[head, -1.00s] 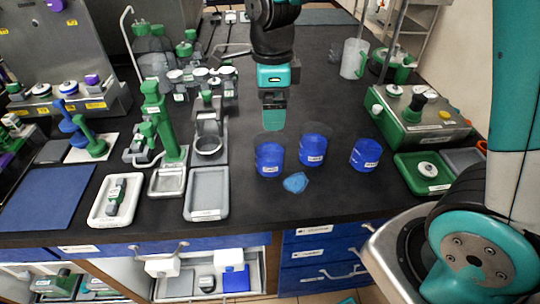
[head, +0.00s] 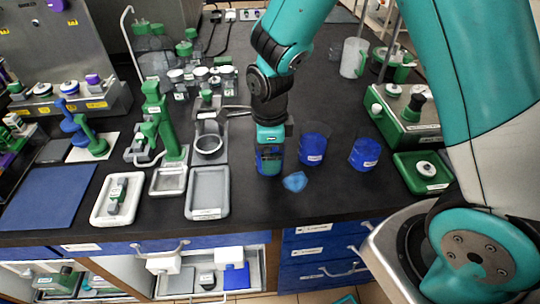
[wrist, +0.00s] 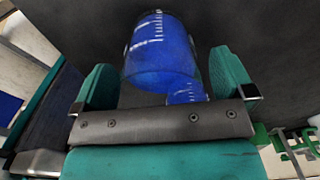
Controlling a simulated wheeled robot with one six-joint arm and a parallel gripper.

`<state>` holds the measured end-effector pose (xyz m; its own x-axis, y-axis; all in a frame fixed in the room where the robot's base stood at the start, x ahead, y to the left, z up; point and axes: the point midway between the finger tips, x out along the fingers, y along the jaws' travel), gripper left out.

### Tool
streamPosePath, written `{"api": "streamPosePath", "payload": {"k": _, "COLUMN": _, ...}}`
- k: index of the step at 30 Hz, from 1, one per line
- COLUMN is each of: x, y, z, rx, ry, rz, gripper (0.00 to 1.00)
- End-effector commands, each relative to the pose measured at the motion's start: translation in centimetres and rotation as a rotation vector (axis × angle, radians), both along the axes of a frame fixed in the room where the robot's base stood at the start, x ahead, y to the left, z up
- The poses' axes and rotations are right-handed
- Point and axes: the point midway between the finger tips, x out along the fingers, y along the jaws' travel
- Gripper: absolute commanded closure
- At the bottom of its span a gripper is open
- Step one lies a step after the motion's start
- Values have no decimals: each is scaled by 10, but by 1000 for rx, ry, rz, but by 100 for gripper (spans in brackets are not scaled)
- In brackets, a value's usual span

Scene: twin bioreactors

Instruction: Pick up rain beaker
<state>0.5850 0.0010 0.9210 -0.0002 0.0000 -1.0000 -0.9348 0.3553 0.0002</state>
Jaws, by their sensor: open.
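Three clear beakers with blue liquid stand on the dark bench in the head view: a left one (head: 269,163), a middle one (head: 313,150) and a right one (head: 365,153). Their labels are too small to read, so I cannot tell which is the rain beaker. My gripper (head: 270,146) is at the left beaker, covering its upper part. In the wrist view my gripper (wrist: 163,65) is open, its teal fingers on either side of a blue-filled beaker (wrist: 160,52) with white graduation marks. Contact with the fingers is not clear. A smaller blue marked patch (wrist: 185,94) shows below it.
A grey tray (head: 207,208) and a ring stand (head: 208,145) are to the left. A green-and-grey device (head: 405,122) and green tray (head: 423,172) are to the right.

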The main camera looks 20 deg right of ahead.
Motion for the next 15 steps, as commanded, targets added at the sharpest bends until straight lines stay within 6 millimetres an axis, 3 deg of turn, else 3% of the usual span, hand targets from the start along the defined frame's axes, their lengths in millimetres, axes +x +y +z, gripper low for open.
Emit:
{"api": "streamPosePath", "payload": {"k": 3, "x": 0, "y": 0, "z": 0, "rx": 0, "ry": 0, "rz": 0, "gripper": 2}}
{"api": "streamPosePath", "payload": {"k": 10, "x": 0, "y": 0, "z": 0, "rx": 0, "ry": 0, "rz": 0, "gripper": 54}}
{"api": "streamPosePath", "payload": {"k": 15, "x": 0, "y": 0, "z": 1, "rx": 0, "ry": 0, "rz": 0, "gripper": 54}}
